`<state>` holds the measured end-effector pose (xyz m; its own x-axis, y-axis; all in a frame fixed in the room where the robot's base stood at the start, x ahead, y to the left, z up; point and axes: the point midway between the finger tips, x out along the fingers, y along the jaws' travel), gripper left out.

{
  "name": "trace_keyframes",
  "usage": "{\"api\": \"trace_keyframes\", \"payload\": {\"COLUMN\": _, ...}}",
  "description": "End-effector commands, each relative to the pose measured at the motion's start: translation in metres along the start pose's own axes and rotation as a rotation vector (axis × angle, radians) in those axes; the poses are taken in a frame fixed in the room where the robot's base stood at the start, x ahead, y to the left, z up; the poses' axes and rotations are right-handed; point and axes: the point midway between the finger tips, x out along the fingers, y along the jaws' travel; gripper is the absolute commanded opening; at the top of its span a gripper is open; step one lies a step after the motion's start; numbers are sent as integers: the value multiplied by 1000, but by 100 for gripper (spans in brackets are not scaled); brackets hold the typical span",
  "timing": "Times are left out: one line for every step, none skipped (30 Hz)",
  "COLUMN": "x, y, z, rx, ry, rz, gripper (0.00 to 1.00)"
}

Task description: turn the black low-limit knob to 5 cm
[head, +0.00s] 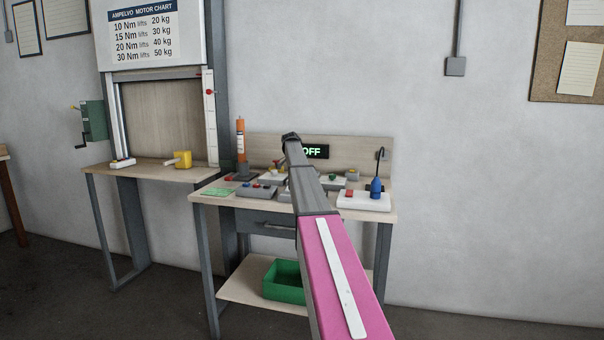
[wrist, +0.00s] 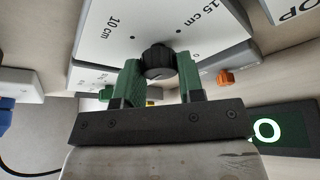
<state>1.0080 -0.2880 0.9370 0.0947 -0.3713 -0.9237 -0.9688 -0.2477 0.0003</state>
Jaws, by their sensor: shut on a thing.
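The black knob (wrist: 158,58) stands on a white dial face (wrist: 200,15) in the wrist view. Printed marks "10 cm" and "15 cm" with black dots lie around it. My gripper (wrist: 160,76) has its two green fingers on either side of the knob and is shut on it. Which mark the knob points to is not clear. In the head view my arm hides the gripper and the knob over the workbench (head: 214,193).
A display (head: 315,151) reads "OFF" at the bench's back. A white box (head: 364,203) with a red button and blue stick stands right. An orange knob (wrist: 226,77) sits close to my gripper. An orange cylinder (head: 241,140) stands left; a green bin (head: 284,290) sits below.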

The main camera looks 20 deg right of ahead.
Motion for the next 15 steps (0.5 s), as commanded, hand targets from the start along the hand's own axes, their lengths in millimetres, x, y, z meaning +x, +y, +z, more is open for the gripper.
{"api": "trace_keyframes", "payload": {"x": 0, "y": -1, "z": 0, "rx": 13, "ry": 0, "rz": 5, "gripper": 12}}
{"api": "trace_keyframes", "payload": {"x": 0, "y": -1, "z": 0, "rx": 21, "ry": 0, "rz": 8, "gripper": 12}}
{"api": "trace_keyframes", "payload": {"x": 0, "y": -1, "z": 0, "rx": 30, "ry": 0, "rz": 11, "gripper": 12}}
{"api": "trace_keyframes", "payload": {"x": 0, "y": -1, "z": 0, "rx": 35, "ry": 0, "rz": 14, "gripper": 12}}
{"api": "trace_keyframes", "payload": {"x": 0, "y": -1, "z": 0, "rx": 40, "ry": -1, "rz": 16, "gripper": 12}}
{"api": "trace_keyframes", "payload": {"x": 0, "y": -1, "z": 0, "rx": 46, "ry": -1, "rz": 18, "gripper": 12}}
{"api": "trace_keyframes", "payload": {"x": 0, "y": -1, "z": 0, "rx": 49, "ry": -1, "rz": 19, "gripper": 12}}
{"api": "trace_keyframes", "payload": {"x": 0, "y": -1, "z": 0, "rx": 52, "ry": -1, "rz": 20, "gripper": 12}}
{"api": "trace_keyframes", "payload": {"x": 0, "y": -1, "z": 0, "rx": 54, "ry": -1, "rz": 21, "gripper": 12}}
{"api": "trace_keyframes", "payload": {"x": 0, "y": 0, "z": 0, "rx": 55, "ry": -1, "rz": 22, "gripper": 12}}
{"api": "trace_keyframes", "payload": {"x": 0, "y": 0, "z": 0, "rx": 56, "ry": -1, "rz": 22, "gripper": 12}}
{"api": "trace_keyframes", "payload": {"x": 0, "y": 0, "z": 0, "rx": 56, "ry": -1, "rz": 22, "gripper": 12}}
{"api": "trace_keyframes", "payload": {"x": 0, "y": 0, "z": 0, "rx": 56, "ry": -1, "rz": 23, "gripper": 12}}
{"api": "trace_keyframes", "payload": {"x": 0, "y": 0, "z": 0, "rx": 56, "ry": -1, "rz": 22, "gripper": 12}}
{"api": "trace_keyframes", "payload": {"x": 0, "y": 0, "z": 0, "rx": 56, "ry": -1, "rz": 22, "gripper": 12}}
